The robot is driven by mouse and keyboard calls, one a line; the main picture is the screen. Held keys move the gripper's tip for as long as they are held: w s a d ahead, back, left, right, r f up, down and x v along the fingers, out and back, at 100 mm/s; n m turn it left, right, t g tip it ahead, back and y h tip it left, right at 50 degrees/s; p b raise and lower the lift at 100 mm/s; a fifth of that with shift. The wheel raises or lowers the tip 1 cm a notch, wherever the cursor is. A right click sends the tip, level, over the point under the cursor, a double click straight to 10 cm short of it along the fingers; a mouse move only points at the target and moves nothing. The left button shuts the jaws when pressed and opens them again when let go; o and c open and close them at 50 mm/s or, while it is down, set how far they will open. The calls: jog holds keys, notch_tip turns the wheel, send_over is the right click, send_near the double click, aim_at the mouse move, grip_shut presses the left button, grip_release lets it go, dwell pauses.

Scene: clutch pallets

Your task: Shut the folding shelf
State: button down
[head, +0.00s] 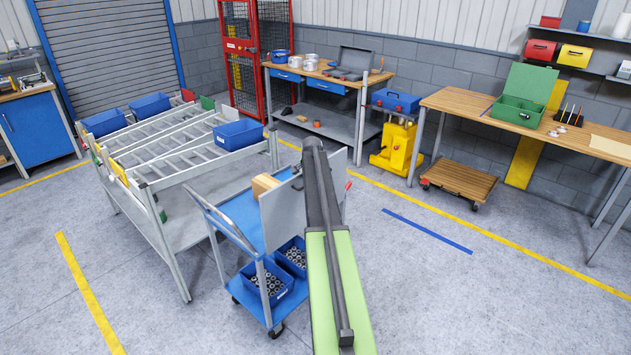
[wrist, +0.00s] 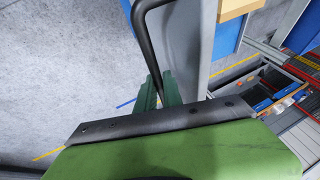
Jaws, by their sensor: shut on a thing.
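The folding shelf looks to be the grey panel (head: 282,218) at the near right side of the blue cart (head: 243,212). It stands upright, its upper edge above the cart's top. In the wrist view the panel (wrist: 190,50) runs edge-on from the top, with a dark bent handle (wrist: 149,50) beside it. My gripper (wrist: 158,90) has its green fingers shut on the lower part of this handle. My own wrist hides part of the grip. In the head view my arm covers the gripper and the panel's right part.
A wooden block (head: 264,185) sits on the cart top. Blue bins (head: 267,286) of metal parts stand on its lower shelf. A grey rack (head: 160,195) with blue bins is close on the left. The floor (head: 460,310) to the right is clear.

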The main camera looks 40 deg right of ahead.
jog(key=shift+w+r, duration=0.15)
jog(key=shift+w, duration=0.1)
jog(key=c, duration=1.8)
grip_release()
jog(key=shift+o, duration=0.2)
jog(key=p+v, duration=1.5)
jog(key=v, duration=0.2)
jog(key=shift+s+a, duration=0.15)
jog(key=shift+s, duration=0.05)
